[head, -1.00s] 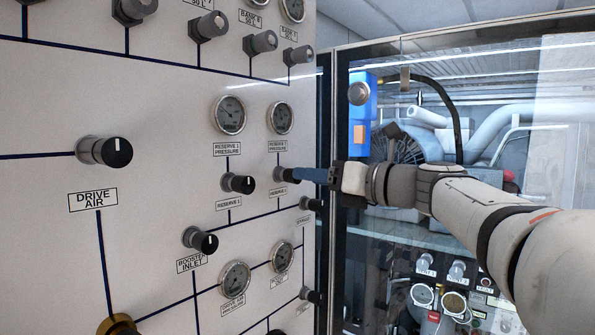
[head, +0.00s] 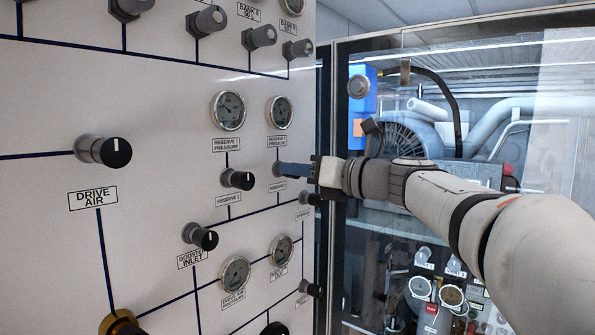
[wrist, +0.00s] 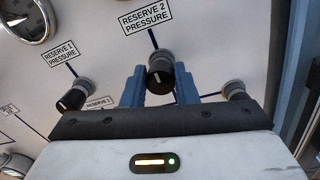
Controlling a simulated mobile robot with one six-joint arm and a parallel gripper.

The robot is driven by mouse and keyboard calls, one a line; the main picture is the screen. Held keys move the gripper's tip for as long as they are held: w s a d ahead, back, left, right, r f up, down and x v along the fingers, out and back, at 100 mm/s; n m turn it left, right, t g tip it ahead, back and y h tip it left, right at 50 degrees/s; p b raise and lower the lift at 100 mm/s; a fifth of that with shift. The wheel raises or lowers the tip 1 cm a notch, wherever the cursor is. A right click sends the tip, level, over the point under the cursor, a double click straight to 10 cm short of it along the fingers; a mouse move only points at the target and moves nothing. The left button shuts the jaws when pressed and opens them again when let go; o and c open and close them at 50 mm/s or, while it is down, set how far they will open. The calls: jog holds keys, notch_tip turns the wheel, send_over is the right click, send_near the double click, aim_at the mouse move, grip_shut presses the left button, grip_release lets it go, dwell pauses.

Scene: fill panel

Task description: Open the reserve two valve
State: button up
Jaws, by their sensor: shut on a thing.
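The reserve two valve knob (wrist: 160,72) is black with a grey collar and a white mark. It is on the panel below the "RESERVE 2 PRESSURE" label (wrist: 147,20) in the wrist view. My gripper (wrist: 160,84) has one blue finger on each side of the knob and is shut on it. In the head view my gripper (head: 284,169) reaches the panel from the right. There, its blue finger hides most of the knob, with only a little of the grey collar (head: 277,168) showing.
The reserve 1 knob (head: 238,180) is left of my gripper. Another small knob (head: 311,199) sits close below it, and the booster inlet knob (head: 201,237) is lower left. Gauges (head: 280,112) are above. A glass-fronted cabinet (head: 440,90) stands behind my arm.

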jog(key=shift+c, duration=0.6)
jog(key=shift+a, duration=0.2)
jog(key=shift+c, duration=0.6)
jog(key=shift+d, duration=0.25)
jog(key=shift+a+f+n+t+h+b, duration=0.1)
jog(key=shift+n+t+h+b, duration=0.15)
jog(key=shift+n+b, duration=4.05)
jog(key=shift+d+f+n+t+h+b, duration=0.15)
jog(key=shift+n+b, duration=2.4)
jog(key=shift+n, duration=3.4)
jog(key=shift+a+f+n+t+h+b, duration=0.1)
jog(key=shift+a+n+t+h+b, duration=0.15)
jog(key=shift+n+b, duration=4.05)
jog(key=shift+d+n+p, duration=0.1)
jog(key=shift+n+p, duration=0.7)
jog(key=shift+n, duration=0.35)
